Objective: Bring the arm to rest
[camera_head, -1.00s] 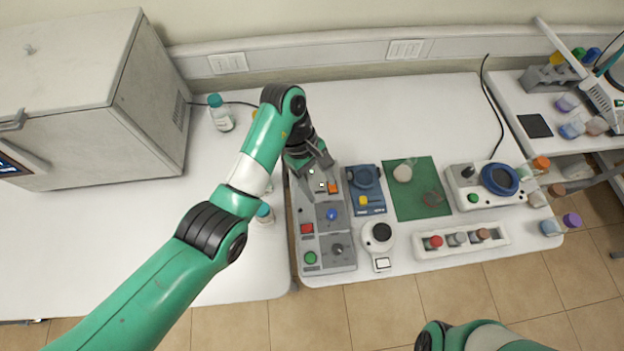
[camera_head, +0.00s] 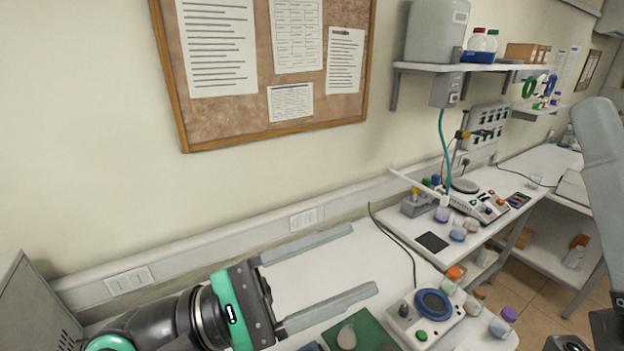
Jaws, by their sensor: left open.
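My left gripper (camera_head: 363,260) reaches in from the lower left, its two long grey fingers spread wide and pointing right. Nothing is between them. It is above the white bench (camera_head: 300,262), near the wall and the green mat (camera_head: 366,331). At the right edge, a large grey piece (camera_head: 600,190) with dark parts below stands close to the camera. It looks like a finger of my right gripper, but its other finger is not clearly seen.
A device with a blue dial (camera_head: 433,305) and several capped jars stand right of the green mat. A side bench holds a scale, flasks and a dark pad (camera_head: 432,242). A corkboard (camera_head: 270,110) hangs on the wall. A grey box (camera_head: 35,305) is at lower left.

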